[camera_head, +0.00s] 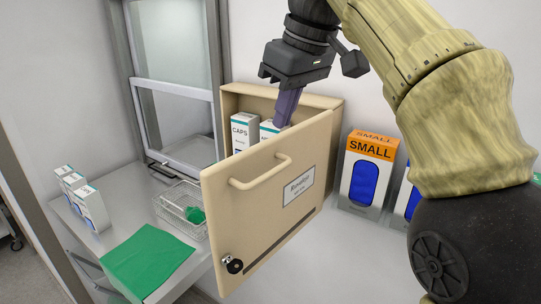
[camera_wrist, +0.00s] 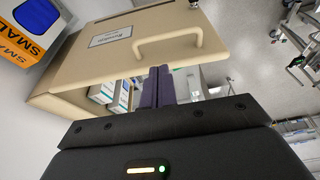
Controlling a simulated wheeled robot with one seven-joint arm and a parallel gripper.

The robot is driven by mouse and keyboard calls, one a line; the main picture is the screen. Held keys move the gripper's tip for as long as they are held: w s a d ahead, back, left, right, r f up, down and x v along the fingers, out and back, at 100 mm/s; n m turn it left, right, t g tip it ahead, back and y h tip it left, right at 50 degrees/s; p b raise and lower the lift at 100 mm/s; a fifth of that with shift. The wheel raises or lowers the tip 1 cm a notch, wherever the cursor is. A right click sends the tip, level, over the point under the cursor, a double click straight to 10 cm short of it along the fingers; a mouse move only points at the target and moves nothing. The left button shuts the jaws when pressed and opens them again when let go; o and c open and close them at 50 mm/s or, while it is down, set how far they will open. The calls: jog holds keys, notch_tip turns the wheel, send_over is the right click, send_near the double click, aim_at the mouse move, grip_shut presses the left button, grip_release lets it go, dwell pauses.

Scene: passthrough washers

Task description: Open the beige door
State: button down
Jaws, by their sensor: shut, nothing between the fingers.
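The beige door (camera_head: 270,195) stands partly open, swung out from the beige cabinet (camera_head: 320,99). It has a bar handle (camera_head: 262,172), a white label and a round lock at its lower corner. My gripper (camera_head: 284,120) is shut and empty, fingers pointing down behind the door's top edge, on the cabinet's inner side. In the wrist view the door (camera_wrist: 120,45) and its handle (camera_wrist: 170,45) lie beyond the purple fingertips (camera_wrist: 158,72). I cannot tell whether the fingers touch the door.
White boxes (camera_head: 243,130) stand inside the cabinet. Orange "SMALL" boxes (camera_head: 368,170) stand right of it. A wire basket (camera_head: 182,208), green cloth (camera_head: 148,260) and small white boxes (camera_head: 85,200) lie on the left counter, before a glass hatch (camera_head: 175,100).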

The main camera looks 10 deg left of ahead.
aim_at(271, 158)
jog(key=shift+x, duration=4.95)
jog(key=shift+w, duration=0.1)
jog(key=shift+d, duration=0.1)
